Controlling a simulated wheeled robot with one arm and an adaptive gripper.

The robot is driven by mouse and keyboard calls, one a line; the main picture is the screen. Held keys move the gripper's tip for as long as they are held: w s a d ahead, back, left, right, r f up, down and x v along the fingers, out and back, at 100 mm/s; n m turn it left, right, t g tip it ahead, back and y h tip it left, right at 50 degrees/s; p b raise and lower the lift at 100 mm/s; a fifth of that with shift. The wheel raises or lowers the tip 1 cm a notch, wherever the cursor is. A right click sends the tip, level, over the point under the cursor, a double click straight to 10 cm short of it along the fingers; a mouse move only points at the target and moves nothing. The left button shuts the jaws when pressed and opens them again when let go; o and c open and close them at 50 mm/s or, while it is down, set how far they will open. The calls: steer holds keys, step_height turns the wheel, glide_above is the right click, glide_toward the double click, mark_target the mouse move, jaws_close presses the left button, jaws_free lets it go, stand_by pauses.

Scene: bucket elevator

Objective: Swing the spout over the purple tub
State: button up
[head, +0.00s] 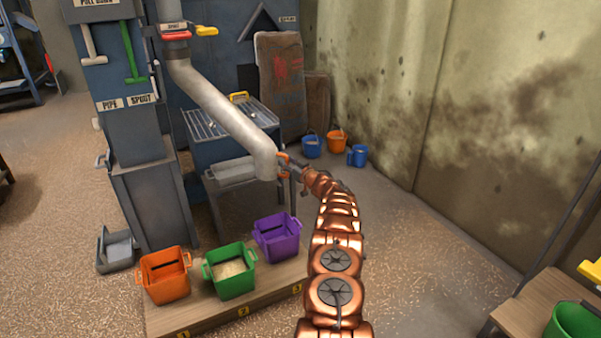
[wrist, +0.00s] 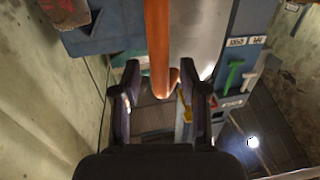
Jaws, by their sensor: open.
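The spout (head: 222,106) is a grey pipe slanting down to the right, with its end bent downward. Its lower end hangs above the purple tub (head: 277,237) in the head picture; I cannot tell whether it is squarely over it. The purple tub stands at the right end of the low wooden platform. My gripper (head: 287,166) is at the spout's lower end, by a small orange part. In the wrist view my gripper (wrist: 160,75) is open, with an orange bar (wrist: 158,40) between its fingers. The grey pipe (wrist: 202,35) is just beyond; contact is unclear.
A green tub (head: 231,271) holding pale grain and an orange tub (head: 165,276) stand left of the purple one on the platform (head: 220,318). A blue machine column (head: 140,140) stands behind. A wooden table with a green bucket (head: 573,322) is at the lower right.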

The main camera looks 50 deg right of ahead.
steer(key=s+a, duration=0.2)
steer(key=s, duration=0.9)
stand_by(0.3)
steer(key=shift+a, duration=0.1)
